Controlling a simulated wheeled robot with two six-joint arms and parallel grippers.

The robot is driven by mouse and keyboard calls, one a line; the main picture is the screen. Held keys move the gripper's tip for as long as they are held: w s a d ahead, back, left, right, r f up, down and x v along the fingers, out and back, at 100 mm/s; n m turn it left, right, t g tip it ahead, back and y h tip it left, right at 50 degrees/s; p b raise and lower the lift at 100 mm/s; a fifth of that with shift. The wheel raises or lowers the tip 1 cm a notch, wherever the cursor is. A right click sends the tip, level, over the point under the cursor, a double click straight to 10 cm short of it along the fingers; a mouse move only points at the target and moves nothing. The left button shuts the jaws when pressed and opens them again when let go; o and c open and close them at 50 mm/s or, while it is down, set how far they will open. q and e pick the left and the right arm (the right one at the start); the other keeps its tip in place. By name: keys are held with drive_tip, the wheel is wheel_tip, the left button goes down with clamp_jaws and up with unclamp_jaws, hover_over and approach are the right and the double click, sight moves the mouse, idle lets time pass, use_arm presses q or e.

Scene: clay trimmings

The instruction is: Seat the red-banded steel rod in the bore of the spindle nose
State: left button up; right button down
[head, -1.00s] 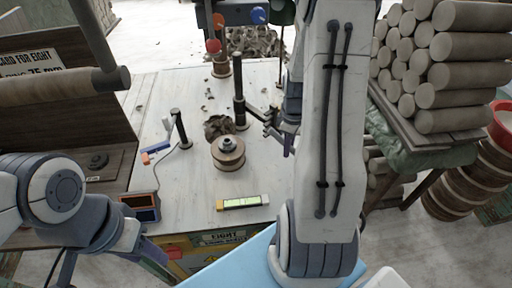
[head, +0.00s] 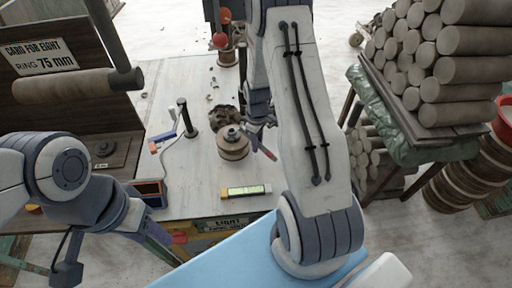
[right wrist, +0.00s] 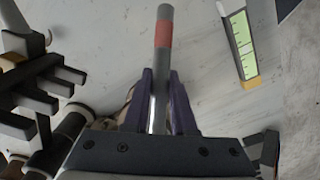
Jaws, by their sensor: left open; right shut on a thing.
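The steel rod (right wrist: 163,75) with a red band (right wrist: 163,35) stands between the two purple fingers of my right gripper (right wrist: 160,92), which is shut on it. Its grey end beyond the band points away from the gripper. In the head view my right gripper (head: 264,136) is just right of a tan drum (head: 233,150) with a dark metal top (head: 232,132), which looks like the spindle nose. The bore cannot be made out. In the right wrist view the drum is mostly hidden behind the gripper. My left gripper (head: 160,244) is low at left, apart from these; its fingers are unclear.
A dark post (head: 188,116) stands left of the drum, and a brown clump (head: 222,117) lies behind it. A green-lit gauge (head: 246,191) lies in front. Dark levers (right wrist: 45,78) are left in the wrist view. Stacked clay rolls (head: 410,65) stand right of the white table (head: 185,190).

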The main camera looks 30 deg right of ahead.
drive_tip(key=shift+w+a+f, duration=0.1)
drive_tip(key=shift+w+f, duration=0.05)
wheel_tip(320, 180, down, 2)
drive_tip(key=shift+f+p, duration=0.1)
drive_tip(key=shift+p, duration=0.35)
drive_tip(key=shift+f+p, duration=0.35)
drive_tip(key=shift+f, duration=0.3)
drive_tip(key=shift+f, duration=0.1)
drive_tip(key=shift+f, duration=0.15)
drive_tip(key=c, duration=0.7)
unclamp_jaws()
drive_tip(key=shift+c, duration=0.2)
